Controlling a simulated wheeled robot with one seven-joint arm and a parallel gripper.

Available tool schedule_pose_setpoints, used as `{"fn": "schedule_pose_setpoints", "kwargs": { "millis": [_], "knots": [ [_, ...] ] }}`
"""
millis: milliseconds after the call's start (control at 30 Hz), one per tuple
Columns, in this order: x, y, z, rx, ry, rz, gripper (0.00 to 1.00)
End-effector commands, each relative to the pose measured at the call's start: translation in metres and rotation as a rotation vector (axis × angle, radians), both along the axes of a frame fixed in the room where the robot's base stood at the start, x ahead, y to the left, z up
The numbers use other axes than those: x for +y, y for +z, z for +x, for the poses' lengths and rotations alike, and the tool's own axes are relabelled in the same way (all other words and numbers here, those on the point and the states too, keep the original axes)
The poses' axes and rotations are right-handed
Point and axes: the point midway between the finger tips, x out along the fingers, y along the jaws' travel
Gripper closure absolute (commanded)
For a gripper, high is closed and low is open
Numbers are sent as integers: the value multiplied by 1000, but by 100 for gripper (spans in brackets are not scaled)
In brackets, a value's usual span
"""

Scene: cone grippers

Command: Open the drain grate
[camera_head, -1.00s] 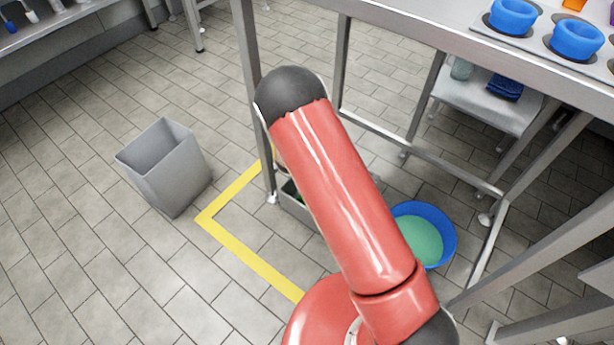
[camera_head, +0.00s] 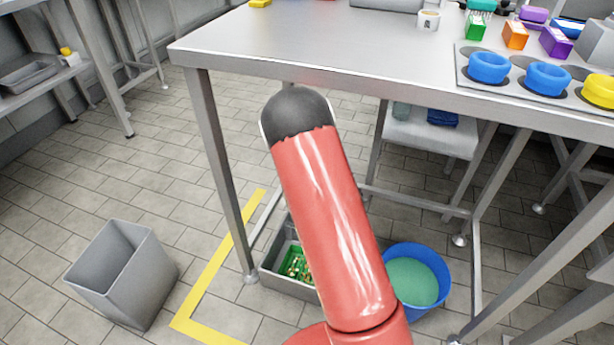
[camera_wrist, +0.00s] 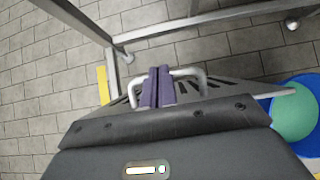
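The drain grate (camera_wrist: 228,90) shows in the wrist view as a grey slotted panel, partly hidden behind my gripper body. A pale loop handle (camera_wrist: 187,72) stands on it. The purple fingers of my gripper (camera_wrist: 158,72) are together at the middle of this handle and overlap its bar. No bar shows between the fingers, and I cannot tell whether they pinch it or only pass through the loop. In the head view, a grey drain box (camera_head: 285,286) with a green circuit-like piece (camera_head: 295,262) inside shows left of my red arm. My arm hides the gripper there.
A steel table (camera_head: 320,45) stands over the drain, with a leg (camera_head: 217,175) just left of it. A blue bucket (camera_head: 443,285) of green liquid stands close to the right. A grey bin (camera_head: 150,280) and yellow floor tape (camera_head: 215,265) are on the left.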

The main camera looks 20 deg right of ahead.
Motion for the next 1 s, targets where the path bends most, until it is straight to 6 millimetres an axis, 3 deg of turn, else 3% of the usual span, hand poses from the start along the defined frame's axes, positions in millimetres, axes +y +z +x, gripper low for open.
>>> {"fn": "schedule_pose_setpoints", "kwargs": {
  "millis": [200,700,833,1000],
  "knots": [
    [-12,-6,0,11,0,4,100],
    [-12,-6,-1,13,1,4,100],
    [-8,3,-5,11,2,4,100],
    [3,30,-19,5,2,3,100]
  ]
}}
